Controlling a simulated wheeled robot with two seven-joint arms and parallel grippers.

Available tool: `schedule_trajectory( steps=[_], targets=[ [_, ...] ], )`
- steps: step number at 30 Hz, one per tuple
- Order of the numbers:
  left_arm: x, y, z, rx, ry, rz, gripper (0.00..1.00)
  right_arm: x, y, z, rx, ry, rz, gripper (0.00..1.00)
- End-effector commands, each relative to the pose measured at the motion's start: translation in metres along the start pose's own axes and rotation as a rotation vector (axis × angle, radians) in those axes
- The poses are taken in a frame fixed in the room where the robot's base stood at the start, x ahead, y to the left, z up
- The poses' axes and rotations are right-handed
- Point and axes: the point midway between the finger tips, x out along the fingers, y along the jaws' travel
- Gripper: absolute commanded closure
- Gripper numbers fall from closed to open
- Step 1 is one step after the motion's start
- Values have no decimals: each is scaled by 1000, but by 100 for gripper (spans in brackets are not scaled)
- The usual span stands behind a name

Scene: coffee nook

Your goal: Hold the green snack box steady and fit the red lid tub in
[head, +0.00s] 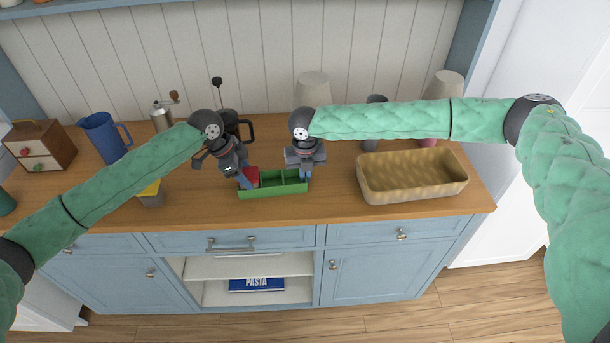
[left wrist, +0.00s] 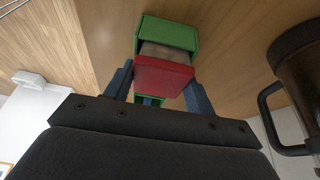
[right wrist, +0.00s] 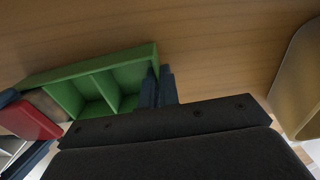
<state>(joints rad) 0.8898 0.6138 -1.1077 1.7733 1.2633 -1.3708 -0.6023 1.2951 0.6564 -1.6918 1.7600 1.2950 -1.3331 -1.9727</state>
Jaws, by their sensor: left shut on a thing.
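The green snack box (head: 290,188) lies on the counter with open compartments, also in the right wrist view (right wrist: 105,70) and left wrist view (left wrist: 165,31). My left gripper (head: 246,180) is shut on the red lid tub (head: 251,175), with a finger on each side of it (left wrist: 163,76). The tub is at the box's left end, its pale body (right wrist: 46,105) toward the box; how deep it sits is hidden. My right gripper (head: 305,172) is at the box's right end, its fingers close together around the end wall (right wrist: 157,88). The other compartments look empty.
A tan basket (head: 412,190) stands to the right. A blue jug (head: 103,136), a grinder (head: 161,116) and a grey-yellow container (head: 150,194) are to the left. The counter's front edge is close to the box.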

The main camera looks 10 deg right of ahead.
Motion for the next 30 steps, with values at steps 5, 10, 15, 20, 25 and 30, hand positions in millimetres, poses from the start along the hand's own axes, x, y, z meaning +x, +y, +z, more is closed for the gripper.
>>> schedule_trajectory(
  steps=[5, 10, 15, 20, 25, 30],
  targets=[
    [1, 0, 0, 0, 0, 0, 24, 0, 0, 0, 0, 0, 0, 100],
    [1, 0, 0, 0, 0, 0, 20, 0, 0, 0, 0, 0, 0, 100],
    [0, 0, 0, 0, 0, 0, 20, 0, 0, 0, 0, 0, 0, 100],
    [-14, 0, 0, 0, 0, 0, 20, 0, 0, 0, 0, 0, 0, 100],
    [-44, -1, 1, -1, 0, -1, 20, 0, 0, 0, 0, 0, 0, 100],
    [-77, -1, 1, -1, 0, -1, 20, 0, 0, 0, 0, 0, 0, 100]
  ],
)
